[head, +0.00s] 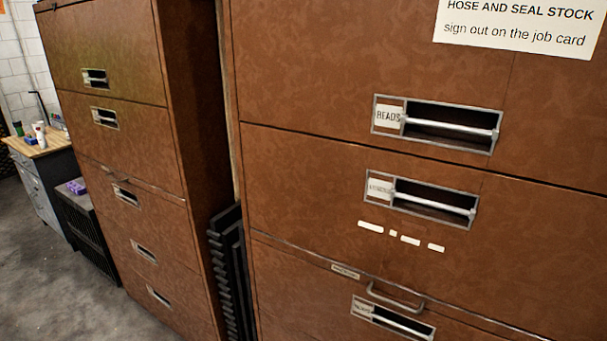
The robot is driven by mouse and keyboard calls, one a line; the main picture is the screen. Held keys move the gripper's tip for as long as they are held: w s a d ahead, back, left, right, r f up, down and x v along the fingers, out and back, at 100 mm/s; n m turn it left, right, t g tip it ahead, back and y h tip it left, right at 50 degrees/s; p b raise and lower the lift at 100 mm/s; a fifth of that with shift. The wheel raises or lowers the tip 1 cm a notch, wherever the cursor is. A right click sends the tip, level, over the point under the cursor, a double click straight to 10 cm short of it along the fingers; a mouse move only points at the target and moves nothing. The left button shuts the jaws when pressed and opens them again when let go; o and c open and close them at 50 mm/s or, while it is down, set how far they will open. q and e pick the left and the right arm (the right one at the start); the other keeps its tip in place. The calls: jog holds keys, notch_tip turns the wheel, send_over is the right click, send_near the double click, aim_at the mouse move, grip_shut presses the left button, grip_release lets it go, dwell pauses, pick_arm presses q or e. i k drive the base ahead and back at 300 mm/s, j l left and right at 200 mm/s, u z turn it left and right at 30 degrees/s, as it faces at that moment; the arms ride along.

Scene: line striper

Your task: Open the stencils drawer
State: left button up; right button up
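A brown cabinet fills the right of the head view, with several drawers. The upper drawer (330,90) has a recessed metal handle (450,130) and a label (388,117) that seems to read "BEADS". The drawer below it (310,190) has a similar handle (435,202) with a small label (380,188) too blurred to read surely. A lower drawer (300,295) has a third handle (400,325) with an unreadable label (362,308). I cannot tell which one is the stencils drawer. All these drawers look shut. Neither gripper is in view.
A second brown cabinet (110,150) with several shut drawers stands at left. Dark slatted items (228,260) fill the gap between. A thin bar handle (396,300) juts out low on the right cabinet. A workbench (45,150) stands far left, with bare floor (60,290) in front.

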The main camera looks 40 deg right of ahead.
aim_at(529, 255)
jog(key=l+z, duration=0.15)
jog(key=z, duration=1.6)
